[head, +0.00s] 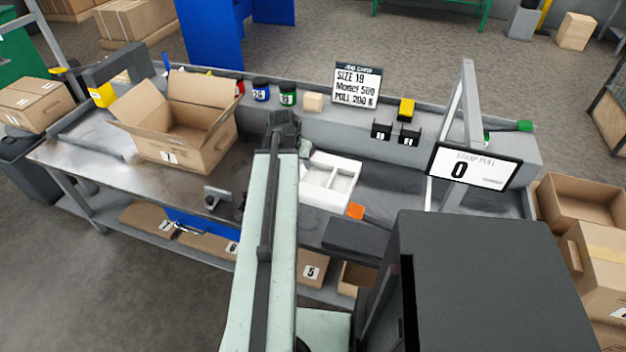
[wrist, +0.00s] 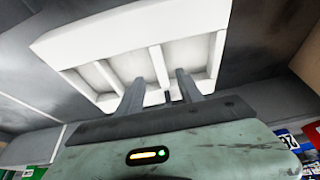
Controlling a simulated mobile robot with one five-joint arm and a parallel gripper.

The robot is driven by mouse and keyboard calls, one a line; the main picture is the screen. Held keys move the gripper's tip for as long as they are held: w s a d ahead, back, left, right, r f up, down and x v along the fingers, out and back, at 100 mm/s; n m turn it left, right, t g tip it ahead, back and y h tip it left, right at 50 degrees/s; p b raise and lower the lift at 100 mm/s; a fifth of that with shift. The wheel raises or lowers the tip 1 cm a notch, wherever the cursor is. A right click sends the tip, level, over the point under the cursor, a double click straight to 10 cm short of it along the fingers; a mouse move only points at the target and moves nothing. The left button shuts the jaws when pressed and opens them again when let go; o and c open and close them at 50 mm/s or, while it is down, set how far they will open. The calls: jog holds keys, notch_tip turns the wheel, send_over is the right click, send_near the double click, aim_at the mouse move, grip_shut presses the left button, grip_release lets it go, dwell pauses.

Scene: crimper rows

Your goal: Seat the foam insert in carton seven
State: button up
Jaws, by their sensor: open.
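The foam insert (head: 342,178) is a white tray with dividers, lying on the bench just right of my arm. In the wrist view the foam insert (wrist: 128,52) fills the upper middle, its compartments facing the camera. My gripper (wrist: 158,80) is open, its two fingers apart at the near rim and dividers of the insert. I cannot tell whether they touch it. Carton seven (head: 205,154) stands on the bench left of my arm, flaps spread open and the visible inside empty. In the head view my arm hides part of the bench and the fingers do not show clearly.
A grey fixture (head: 217,197) and an orange block (head: 355,211) lie near the bench's front edge. A strap pull display (head: 474,167) on a frame stands at right. Jars and a sign (head: 357,85) line the back ledge. Flat cartons lie on the lower shelf.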

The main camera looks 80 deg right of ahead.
aim_at(303, 171)
jog(key=b+x, duration=0.5)
jog(key=x, duration=0.1)
jog(key=shift+d+f, duration=0.1)
jog(key=shift+f, duration=0.25)
jog(key=shift+r, duration=0.2)
grip_shut()
